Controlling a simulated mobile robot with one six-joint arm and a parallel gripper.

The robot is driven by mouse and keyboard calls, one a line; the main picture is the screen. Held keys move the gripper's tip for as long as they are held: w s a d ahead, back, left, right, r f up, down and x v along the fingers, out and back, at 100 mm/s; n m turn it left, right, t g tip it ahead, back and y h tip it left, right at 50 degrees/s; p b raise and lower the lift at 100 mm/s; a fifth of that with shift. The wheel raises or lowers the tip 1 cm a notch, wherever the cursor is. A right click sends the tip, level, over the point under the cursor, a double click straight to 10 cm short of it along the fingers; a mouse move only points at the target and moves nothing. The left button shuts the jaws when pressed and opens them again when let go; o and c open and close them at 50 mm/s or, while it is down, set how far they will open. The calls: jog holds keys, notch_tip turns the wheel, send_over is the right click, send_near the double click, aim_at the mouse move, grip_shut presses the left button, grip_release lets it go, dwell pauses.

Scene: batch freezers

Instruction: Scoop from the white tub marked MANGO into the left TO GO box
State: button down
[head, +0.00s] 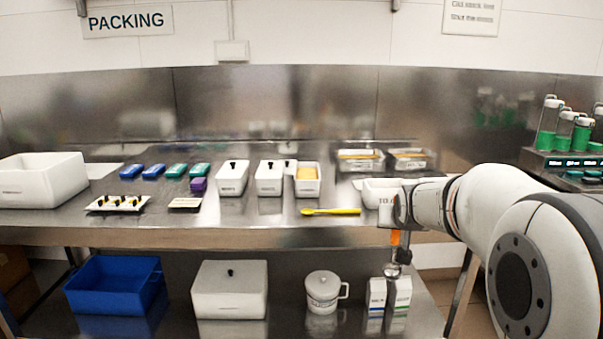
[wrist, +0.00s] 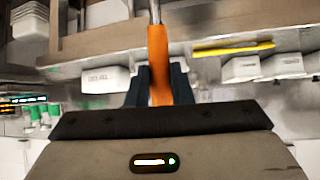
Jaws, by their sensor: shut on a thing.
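My gripper (head: 396,226) is shut on the orange handle of a metal scoop (head: 393,268). The scoop hangs down in front of the counter edge. In the wrist view the orange handle (wrist: 158,62) is between my fingers (wrist: 160,88) and the metal shaft leads out of frame. An open white tub (head: 308,188) with yellow contents stands on the counter, left of my gripper; its label is too small to read. A white TO GO box (head: 375,195) stands behind my gripper, partly hidden by my arm. A TO GO box (wrist: 104,78) also shows in the wrist view. A second box is not discernible.
A yellow spatula (head: 331,212) lies before the open tub. Two lidded white tubs (head: 232,180) (head: 268,180) stand to its left. Two food trays (head: 360,160) (head: 408,159) are behind. Cartons (head: 376,292) and a lidded mug (head: 322,292) stand on the lower shelf.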

jog(key=w+a+f+n+y+p, duration=0.1)
jog(key=w+a+f, duration=0.25)
jog(key=f, duration=0.45)
jog(key=w+a+f+n+y, duration=0.1)
jog(key=w+a+f, duration=0.1)
jog(key=a+f, duration=0.45)
jog(key=s+d+p, duration=0.2)
jog(key=s+p, duration=0.5)
jog(key=p, duration=0.8)
jog(key=shift+p, duration=0.3)
jog(key=shift+d, duration=0.1)
